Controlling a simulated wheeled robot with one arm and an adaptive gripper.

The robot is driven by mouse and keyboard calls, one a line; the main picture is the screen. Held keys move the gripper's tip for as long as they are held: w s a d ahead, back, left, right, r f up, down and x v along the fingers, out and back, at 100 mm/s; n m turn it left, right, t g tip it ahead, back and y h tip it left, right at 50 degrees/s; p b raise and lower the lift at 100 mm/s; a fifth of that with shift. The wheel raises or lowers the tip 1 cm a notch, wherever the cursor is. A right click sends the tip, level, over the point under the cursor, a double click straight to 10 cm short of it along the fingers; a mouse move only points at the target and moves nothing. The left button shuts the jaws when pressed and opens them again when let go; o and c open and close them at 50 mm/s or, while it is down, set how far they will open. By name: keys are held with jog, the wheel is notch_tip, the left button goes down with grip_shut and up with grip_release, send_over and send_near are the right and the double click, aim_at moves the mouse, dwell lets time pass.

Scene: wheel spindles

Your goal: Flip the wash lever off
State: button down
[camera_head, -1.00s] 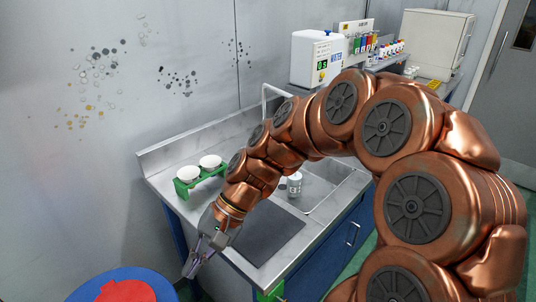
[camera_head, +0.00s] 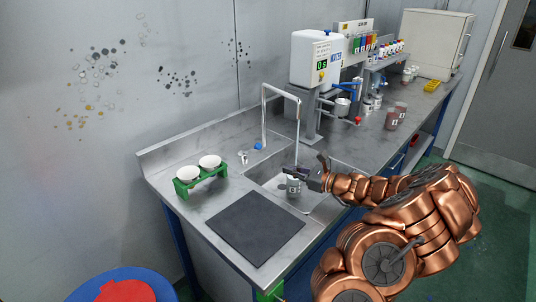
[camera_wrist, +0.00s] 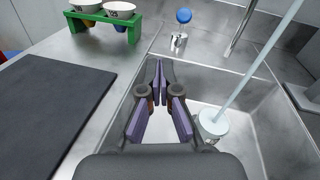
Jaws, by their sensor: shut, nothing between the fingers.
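The wash lever appears to be the small blue-topped tap handle (camera_head: 258,146) on the steel deck behind the sink. It also shows in the wrist view (camera_wrist: 184,15), its blue knob above a short metal stem. A pale stream, which looks like water, runs from the arched spout (camera_head: 281,88) down to a white cup (camera_head: 294,187) in the sink. My gripper (camera_head: 286,169) is over the sink, shut and empty. In the wrist view its fingertips (camera_wrist: 160,68) point toward the lever, with a clear gap between. The cup (camera_wrist: 213,123) is right of the fingers.
A green rack (camera_head: 202,180) with two white cups stands left of the sink. A dark mat (camera_head: 254,228) lies in front. The spout's post (camera_wrist: 243,25) rises right of the lever. A white dispenser (camera_head: 314,58) stands behind the sink's right side.

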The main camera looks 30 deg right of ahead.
jog(key=d, duration=0.1)
jog(key=d+f+m, duration=0.1)
jog(key=s+d+h, duration=0.1)
jog(key=shift+d+f+m+t, duration=0.2)
jog(key=shift+f+m+t, duration=0.1)
jog(key=shift+t, duration=0.1)
jog(key=shift+w, duration=0.15)
jog(key=r+p+x, duration=0.2)
jog(key=p+x, duration=0.2)
jog(key=x, duration=0.8)
jog(key=shift+w+a+r, duration=0.25)
jog(key=shift+w+r, duration=0.05)
jog(key=shift+r, duration=0.05)
jog(key=shift+a, duration=0.1)
